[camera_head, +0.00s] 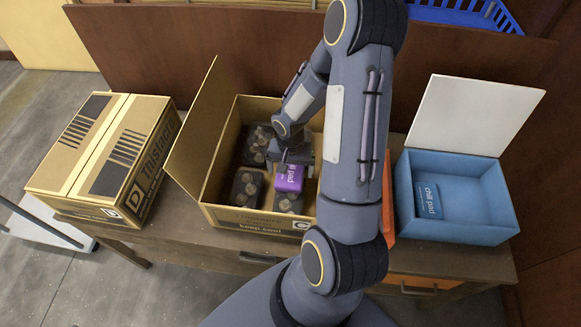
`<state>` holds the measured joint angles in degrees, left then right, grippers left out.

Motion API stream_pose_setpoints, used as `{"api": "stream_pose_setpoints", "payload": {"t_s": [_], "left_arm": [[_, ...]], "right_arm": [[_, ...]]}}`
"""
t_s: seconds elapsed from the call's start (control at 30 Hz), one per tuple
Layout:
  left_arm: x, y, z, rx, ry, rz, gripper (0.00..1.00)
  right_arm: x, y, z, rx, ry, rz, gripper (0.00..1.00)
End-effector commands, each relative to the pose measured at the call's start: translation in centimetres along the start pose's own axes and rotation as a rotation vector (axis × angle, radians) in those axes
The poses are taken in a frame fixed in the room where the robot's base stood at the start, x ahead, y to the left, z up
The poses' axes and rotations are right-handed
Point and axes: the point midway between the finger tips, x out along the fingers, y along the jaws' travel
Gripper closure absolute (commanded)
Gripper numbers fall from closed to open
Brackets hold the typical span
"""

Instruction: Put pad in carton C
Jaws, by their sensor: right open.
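Carton C (262,222) stands open on the table, with a flap raised on its left side. Inside are several dark trays of mushrooms (247,187). A purple pad (289,180) with white lettering lies in the carton, over or against the trays at the middle. My right gripper (287,166) is down inside the carton at the far edge of the purple pad. Its jaws are open; whether they touch the pad cannot be told. My right arm hides the right part of the carton. My left gripper is not in view.
A closed carton marked D (104,150) stands at the left. An open blue box (458,230) with a blue chill pad (428,201) and a raised white lid (475,115) stands at the right. An orange item (387,205) is partly hidden behind my arm.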

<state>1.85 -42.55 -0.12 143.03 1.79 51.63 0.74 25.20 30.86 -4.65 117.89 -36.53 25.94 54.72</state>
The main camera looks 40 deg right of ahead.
Motion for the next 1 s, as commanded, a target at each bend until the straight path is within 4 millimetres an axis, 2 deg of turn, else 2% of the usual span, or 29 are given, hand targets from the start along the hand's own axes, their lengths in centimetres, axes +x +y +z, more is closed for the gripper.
{"api": "stream_pose_setpoints", "payload": {"t_s": [0.17, 0.5, 0.77, 0.87, 1.0], "left_arm": [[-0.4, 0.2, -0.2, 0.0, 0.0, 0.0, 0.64], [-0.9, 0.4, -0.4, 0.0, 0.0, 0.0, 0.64], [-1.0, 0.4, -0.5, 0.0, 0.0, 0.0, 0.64], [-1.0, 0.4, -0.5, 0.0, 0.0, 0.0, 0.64], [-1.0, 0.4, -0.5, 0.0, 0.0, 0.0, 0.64]], "right_arm": [[-2.8, -0.1, -0.1, 0.001, 0.007, -0.004, 0.06], [-9.9, -0.1, -0.1, 0.001, 0.005, -0.004, 0.06], [-12.6, -0.1, 0.3, -0.011, 0.007, -0.012, 0.06], [-14.8, -0.5, 1.5, -0.06, 0.024, -0.053, 0.06], [-19.4, -1.0, 5.5, -0.205, 0.072, -0.171, 0.06]]}}
